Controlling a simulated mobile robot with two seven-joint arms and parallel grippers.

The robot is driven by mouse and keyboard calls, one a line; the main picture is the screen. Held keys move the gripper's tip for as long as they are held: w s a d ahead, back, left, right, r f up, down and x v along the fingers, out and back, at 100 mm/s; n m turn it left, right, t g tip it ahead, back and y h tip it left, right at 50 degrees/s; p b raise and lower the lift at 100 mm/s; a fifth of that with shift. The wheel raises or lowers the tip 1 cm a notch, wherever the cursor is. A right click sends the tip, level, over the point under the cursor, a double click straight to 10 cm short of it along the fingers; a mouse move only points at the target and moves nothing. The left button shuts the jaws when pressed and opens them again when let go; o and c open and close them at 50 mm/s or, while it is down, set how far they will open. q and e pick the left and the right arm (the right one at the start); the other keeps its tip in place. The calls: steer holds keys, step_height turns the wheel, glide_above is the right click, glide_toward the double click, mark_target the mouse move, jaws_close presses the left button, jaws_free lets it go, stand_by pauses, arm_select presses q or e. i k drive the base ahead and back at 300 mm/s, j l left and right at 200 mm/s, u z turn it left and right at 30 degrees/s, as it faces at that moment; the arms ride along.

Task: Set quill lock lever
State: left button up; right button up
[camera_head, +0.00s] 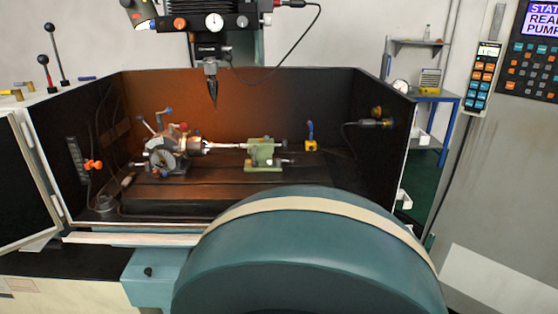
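The green tailstock (262,155) stands on the dark machine table inside the enclosure. A bright bar (226,146) runs between it and the indexing chuck (168,158) on its left. The chuck unit has several small handles with blue and red ends. Above hangs the dark machine head (208,24), with an orange knob (180,23), a round white dial (214,21) and a pointed tool (212,90) pointing down. I cannot tell which small part is the quill lock lever. Neither of my grippers is in view.
Dark enclosure walls (367,135) surround the table, with an open door (22,185) at left. Two black-knobbed levers (53,55) stand outside at upper left. A control panel (535,60) and a hanging pendant (483,78) are at right. The space above the chuck and tailstock looks clear.

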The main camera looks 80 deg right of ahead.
mark_target(253, 163)
steer(key=z, duration=2.4)
steer(key=i+j, duration=0.25)
steer(key=i, duration=0.15)
steer(key=i+j, duration=0.2)
steer(key=i, duration=0.2)
steer(key=z, duration=0.05)
